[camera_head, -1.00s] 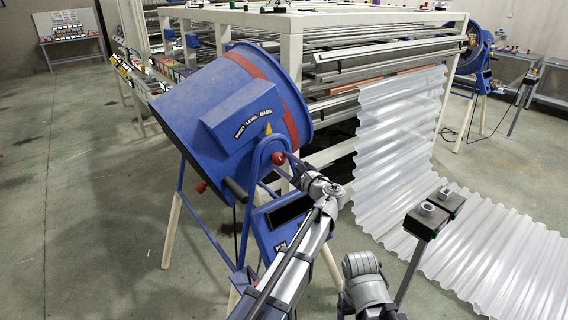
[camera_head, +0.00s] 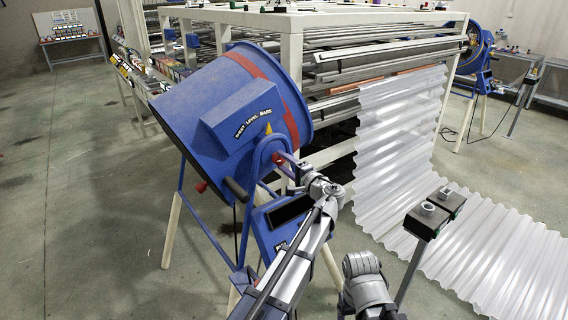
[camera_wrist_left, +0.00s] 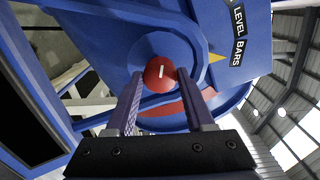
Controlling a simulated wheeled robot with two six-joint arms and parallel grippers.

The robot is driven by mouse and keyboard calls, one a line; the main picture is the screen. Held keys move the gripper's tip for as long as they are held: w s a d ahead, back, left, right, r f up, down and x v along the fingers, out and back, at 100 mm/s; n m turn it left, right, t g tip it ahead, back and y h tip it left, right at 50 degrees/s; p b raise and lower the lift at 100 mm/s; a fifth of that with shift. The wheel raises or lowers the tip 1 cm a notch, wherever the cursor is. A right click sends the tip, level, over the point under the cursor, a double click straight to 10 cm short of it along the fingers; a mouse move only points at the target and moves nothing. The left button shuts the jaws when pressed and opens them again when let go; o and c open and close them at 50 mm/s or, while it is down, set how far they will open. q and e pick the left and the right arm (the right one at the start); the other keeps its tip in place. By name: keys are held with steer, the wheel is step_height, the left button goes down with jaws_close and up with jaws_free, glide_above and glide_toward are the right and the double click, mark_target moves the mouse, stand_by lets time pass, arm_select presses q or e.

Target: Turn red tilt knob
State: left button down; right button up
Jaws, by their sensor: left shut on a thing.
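The red tilt knob (camera_wrist_left: 159,73) is a round red ball with a white line mark, on the side of the blue drum (camera_head: 205,95). In the wrist view it sits between the two fingertips of my left gripper (camera_wrist_left: 158,82), which is shut on it. In the head view the knob (camera_head: 278,159) shows partly beside the left gripper (camera_head: 287,160). A yellow pointer (camera_wrist_left: 216,57) is on the drum next to the words "LEVEL BARS". My right gripper is not in view.
The blue drum stands on a frame with pale wooden legs (camera_head: 172,230). A white rack (camera_head: 290,60) with long bars is behind it. A translucent corrugated sheet (camera_head: 400,150) hangs down to the floor at the right. A black box on a post (camera_head: 428,219) stands in front of it.

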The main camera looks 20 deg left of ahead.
arm_select(q)
steer(key=shift+n, duration=1)
steer(key=shift+f, duration=0.1)
steer(key=shift+c, duration=1.3)
jaws_free()
steer(key=v, duration=0.7)
steer(key=shift+s+d, duration=0.25)
steer(key=shift+d, duration=0.1)
